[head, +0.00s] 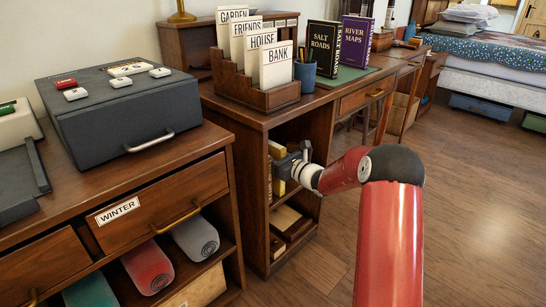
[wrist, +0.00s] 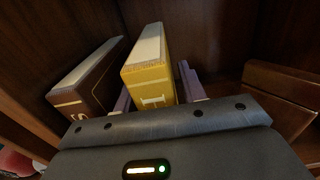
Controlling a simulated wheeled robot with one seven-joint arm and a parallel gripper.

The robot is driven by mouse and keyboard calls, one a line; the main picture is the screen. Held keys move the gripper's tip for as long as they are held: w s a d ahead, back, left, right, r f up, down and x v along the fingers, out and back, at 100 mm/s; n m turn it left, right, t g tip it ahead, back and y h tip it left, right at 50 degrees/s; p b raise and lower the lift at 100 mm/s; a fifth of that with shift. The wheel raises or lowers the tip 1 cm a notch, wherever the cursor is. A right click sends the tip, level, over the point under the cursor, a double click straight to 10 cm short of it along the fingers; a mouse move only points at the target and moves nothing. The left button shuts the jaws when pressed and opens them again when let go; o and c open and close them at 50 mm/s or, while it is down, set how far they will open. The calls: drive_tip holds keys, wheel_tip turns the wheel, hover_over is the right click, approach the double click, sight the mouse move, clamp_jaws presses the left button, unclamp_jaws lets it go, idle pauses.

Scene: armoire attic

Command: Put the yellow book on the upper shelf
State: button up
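The yellow book (wrist: 150,82) stands upright in the desk's open compartment, its spine toward me in the wrist view. In the head view a yellow part of it (head: 278,187) shows beside my gripper, which hides the rest. My gripper (head: 284,168) reaches into the compartment from the right. In the wrist view its fingers (wrist: 157,92) lie on either side of the book, with narrow gaps that suggest it is open. Contact with the book cannot be made out. I cannot tell which shelf the task calls the upper one.
A brown book (wrist: 88,80) leans left of the yellow one. A wooden box (wrist: 280,90) is at the right. Lower in the desk lie wooden boxes (head: 286,219). A card organizer (head: 262,95), blue cup (head: 305,75) and upright books (head: 322,50) stand on the desktop.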

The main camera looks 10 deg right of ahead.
drive_tip(key=shift+o, duration=0.4)
drive_tip(key=v, duration=1.2)
drive_tip(key=s+a+r+n+g, duration=0.3)
drive_tip(key=s+a+n+g, duration=0.2)
drive_tip(key=s+a+n, duration=0.3)
drive_tip(key=s+a+r+n+g, duration=0.3)
drive_tip(key=s+a+n+g, duration=0.2)
drive_tip(key=s+a+n, duration=0.45)
drive_tip(key=s+d+n+h, duration=0.3)
drive_tip(key=s+d, duration=0.1)
drive_tip(key=s, duration=0.3)
drive_tip(key=s+d+r+n+h, duration=0.1)
drive_tip(key=s+d+n+h, duration=0.2)
drive_tip(key=s, duration=0.4)
drive_tip(key=s+d+n+t+h, duration=0.1)
drive_tip(key=s+d+n+h, duration=0.3)
drive_tip(key=s, duration=0.3)
drive_tip(key=shift+d+r+n+h, duration=0.3)
drive_tip(key=shift+r+n, duration=0.05)
drive_tip(key=shift+n, duration=0.3)
drive_tip(key=shift+r, duration=0.1)
